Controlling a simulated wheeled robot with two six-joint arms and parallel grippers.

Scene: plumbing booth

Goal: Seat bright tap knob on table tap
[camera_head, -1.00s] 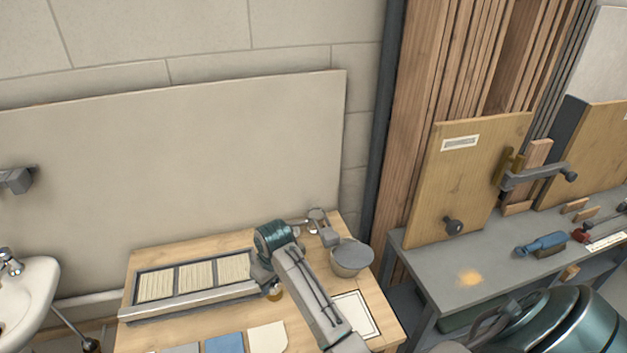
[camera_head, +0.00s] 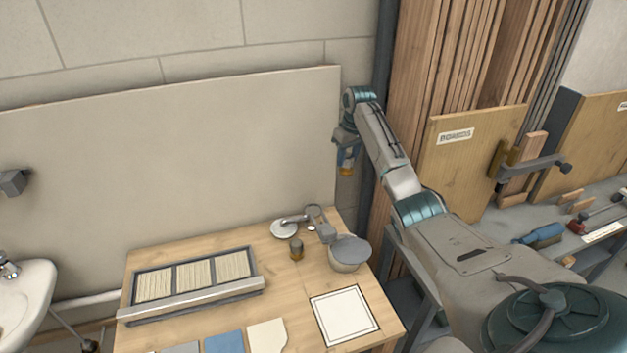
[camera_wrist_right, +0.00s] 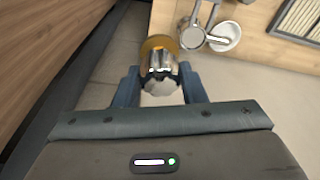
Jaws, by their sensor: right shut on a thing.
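My right gripper (camera_head: 346,163) is raised near the wall, behind and right of the table's back edge. It is shut on a bright chrome knob with a brass-coloured rim; the knob (camera_wrist_right: 160,68) shows between the fingers in the right wrist view. In the head view only its orange-brass end (camera_head: 346,171) shows below the fingers. The grey table tap (camera_head: 318,220) stands at the back right of the table, below and in front of the gripper, and apart from it. The tap also shows at the top of the wrist view (camera_wrist_right: 193,35). My left gripper is out of view.
A darker knob with brass (camera_head: 297,250) stands on the table (camera_head: 220,318) beside the tap. A white square plate (camera_head: 344,314), tiles and a slatted tray (camera_head: 190,298) lie around. Timber boards (camera_head: 430,80) stand right of the gripper.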

